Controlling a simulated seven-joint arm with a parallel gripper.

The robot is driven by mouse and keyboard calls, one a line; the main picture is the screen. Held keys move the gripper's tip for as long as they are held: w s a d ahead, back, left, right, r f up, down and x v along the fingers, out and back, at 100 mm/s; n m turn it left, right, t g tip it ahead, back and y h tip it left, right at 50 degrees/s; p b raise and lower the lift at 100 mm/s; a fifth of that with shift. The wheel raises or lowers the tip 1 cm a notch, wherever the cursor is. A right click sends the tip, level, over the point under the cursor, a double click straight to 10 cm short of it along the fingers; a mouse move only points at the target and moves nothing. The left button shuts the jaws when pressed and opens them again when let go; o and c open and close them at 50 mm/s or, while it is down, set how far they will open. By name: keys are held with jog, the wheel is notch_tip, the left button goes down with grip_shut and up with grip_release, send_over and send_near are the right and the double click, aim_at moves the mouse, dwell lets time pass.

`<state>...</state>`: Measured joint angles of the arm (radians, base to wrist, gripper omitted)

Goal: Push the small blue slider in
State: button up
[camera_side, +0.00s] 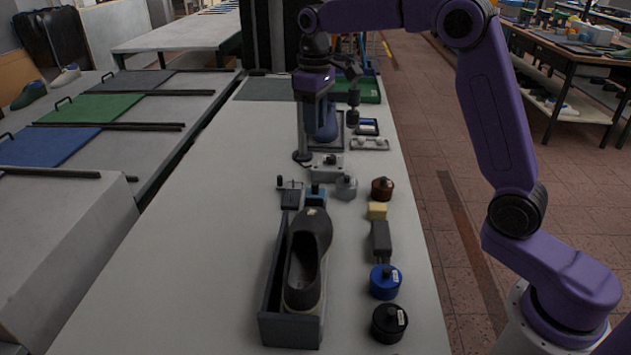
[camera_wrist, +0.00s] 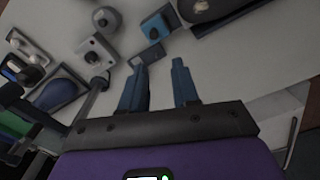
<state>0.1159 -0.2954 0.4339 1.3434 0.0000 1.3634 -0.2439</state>
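The small blue slider (camera_side: 291,198) is a dark blue plate with a thin handle at its far end. It lies on the light table by the far end of the shoe box. In the wrist view, part of the slider (camera_wrist: 148,54) shows just beyond my fingertips, partly hidden by the left finger. My gripper (camera_wrist: 160,78) has its two blue fingers spread apart with nothing between them. In the side view my purple hand (camera_side: 314,84) is above the table, on the far side of the slider. Contact with the slider cannot be made out.
A dark shoe (camera_side: 306,262) rests in a long box (camera_side: 292,328) nearer the camera. A grey knob (camera_side: 346,187) and a grey button box (camera_side: 326,168) are close by. The table's left side is clear.

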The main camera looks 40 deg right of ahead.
jog(key=w+d, duration=0.1)
send_near(316, 183)
notch_tip(316, 183, down, 9)
jog(key=shift+f, duration=0.2)
dwell(0.5)
